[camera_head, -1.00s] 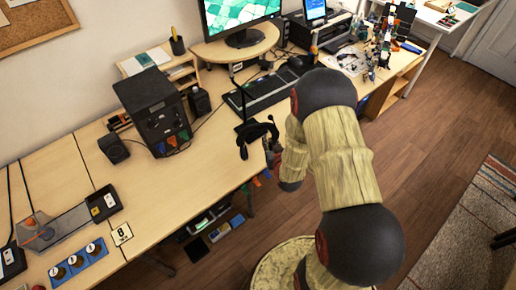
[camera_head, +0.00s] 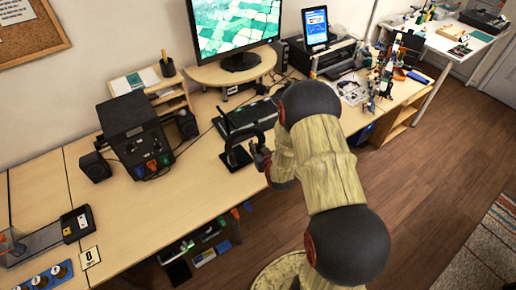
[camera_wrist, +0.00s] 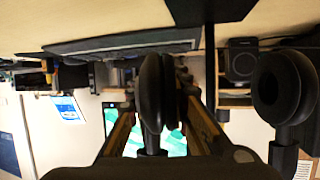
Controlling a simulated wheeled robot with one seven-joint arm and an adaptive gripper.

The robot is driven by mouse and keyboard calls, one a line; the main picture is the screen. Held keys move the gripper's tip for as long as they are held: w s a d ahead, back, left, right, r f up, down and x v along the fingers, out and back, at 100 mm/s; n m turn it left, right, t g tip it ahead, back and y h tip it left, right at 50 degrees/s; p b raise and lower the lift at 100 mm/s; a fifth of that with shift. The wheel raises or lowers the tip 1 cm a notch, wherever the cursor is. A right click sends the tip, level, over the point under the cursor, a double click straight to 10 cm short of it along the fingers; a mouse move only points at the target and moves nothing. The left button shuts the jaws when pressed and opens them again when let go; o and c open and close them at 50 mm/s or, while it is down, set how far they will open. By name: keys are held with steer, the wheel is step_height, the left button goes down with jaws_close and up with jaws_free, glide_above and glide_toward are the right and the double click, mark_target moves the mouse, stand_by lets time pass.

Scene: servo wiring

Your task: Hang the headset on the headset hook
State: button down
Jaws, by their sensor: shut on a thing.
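The black headset (camera_head: 246,131) is in my gripper (camera_head: 264,161), above the near edge of the desk. In the wrist view, which is upside down, my gripper's two fingers (camera_wrist: 160,100) close around one dark round ear cup (camera_wrist: 152,90). The other ear cup (camera_wrist: 284,86) hangs out to the right. A thin black stand (camera_wrist: 210,70) rises from a dark flat base (camera_head: 236,160), just behind and below the headset. I take it to be the headset hook; its hook end is hidden or too small to tell. I cannot tell whether headset and stand touch.
A keyboard (camera_head: 246,118) lies behind the headset. A monitor (camera_head: 236,30) stands on a riser (camera_head: 215,75).

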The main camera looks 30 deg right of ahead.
steer(key=shift+w+a+f+b, duration=0.1)
steer(key=shift+w+f+b, duration=0.3)
steer(key=shift+w, duration=1.1)
steer(key=shift+w+a+f+b, duration=0.1)
steer(key=shift+w+f+b, duration=0.25)
steer(key=shift+w, duration=1.15)
steer(key=shift+w+f+b, duration=0.2)
steer(key=shift+w+b, duration=0.35)
steer(key=shift+w, duration=0.95)
steer(key=c, duration=1.6)
jaws_free()
steer(key=shift+o, duration=0.2)
steer(key=shift+s, duration=0.15)
steer(key=v, duration=1.1)
steer(key=shift+s, duration=0.35)
steer(key=shift+a, duration=0.1)
